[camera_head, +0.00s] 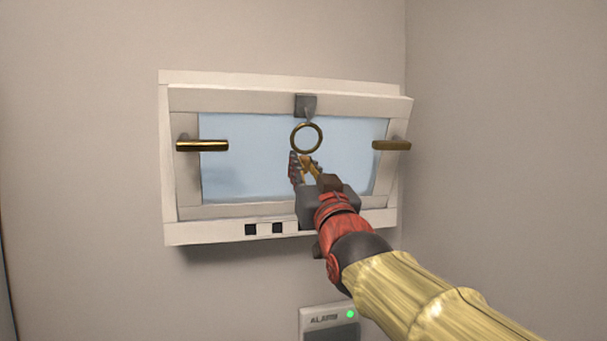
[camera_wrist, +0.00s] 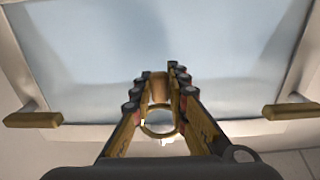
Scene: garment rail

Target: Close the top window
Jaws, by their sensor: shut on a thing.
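The top window is a white-framed sash (camera_head: 240,101) with a pale blue pane. Its upper edge leans out from the outer frame (camera_head: 172,236), so it stands partly open. A brass ring (camera_head: 306,152) hangs from a grey catch (camera_head: 305,103) at the middle of the top rail. My gripper (camera_head: 304,160) reaches up from the lower right to the ring's lower edge. In the wrist view, the ring (camera_wrist: 160,132) lies between the fingers of my gripper (camera_wrist: 160,78), which are shut on it. The fingers partly hide the ring there.
Brass handles stick out at the left (camera_head: 203,146) and right (camera_head: 391,146) of the sash. An alarm box (camera_head: 330,322) with a green light is below. A side wall (camera_head: 500,130) stands close on the right.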

